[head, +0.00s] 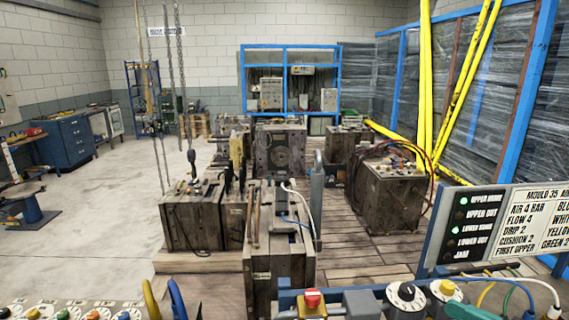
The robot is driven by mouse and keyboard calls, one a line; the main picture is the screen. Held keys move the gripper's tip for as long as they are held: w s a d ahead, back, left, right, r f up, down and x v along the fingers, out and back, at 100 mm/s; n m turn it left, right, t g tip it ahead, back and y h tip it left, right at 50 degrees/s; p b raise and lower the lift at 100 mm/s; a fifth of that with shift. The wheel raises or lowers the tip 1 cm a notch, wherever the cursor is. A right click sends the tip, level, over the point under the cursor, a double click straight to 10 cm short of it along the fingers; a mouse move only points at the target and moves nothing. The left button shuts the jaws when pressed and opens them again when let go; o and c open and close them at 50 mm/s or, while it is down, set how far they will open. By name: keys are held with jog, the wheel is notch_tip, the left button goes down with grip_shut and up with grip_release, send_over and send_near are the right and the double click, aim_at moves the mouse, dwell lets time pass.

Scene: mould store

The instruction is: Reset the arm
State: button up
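My arm and my gripper do not show in the head view, so I cannot see their pose. A lamp panel (468,223) at the right has labelled lamps. The lamp beside "UPPER HOME" and one lower lamp look lit; the lamp beside "JAM" looks dark.
Worn mould blocks stand on wooden boards, one close ahead (275,262) with cables and one at right (392,197). A connector strip (75,309) crosses the lower left. Yellow posts (425,90) and wrapped racks line the right.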

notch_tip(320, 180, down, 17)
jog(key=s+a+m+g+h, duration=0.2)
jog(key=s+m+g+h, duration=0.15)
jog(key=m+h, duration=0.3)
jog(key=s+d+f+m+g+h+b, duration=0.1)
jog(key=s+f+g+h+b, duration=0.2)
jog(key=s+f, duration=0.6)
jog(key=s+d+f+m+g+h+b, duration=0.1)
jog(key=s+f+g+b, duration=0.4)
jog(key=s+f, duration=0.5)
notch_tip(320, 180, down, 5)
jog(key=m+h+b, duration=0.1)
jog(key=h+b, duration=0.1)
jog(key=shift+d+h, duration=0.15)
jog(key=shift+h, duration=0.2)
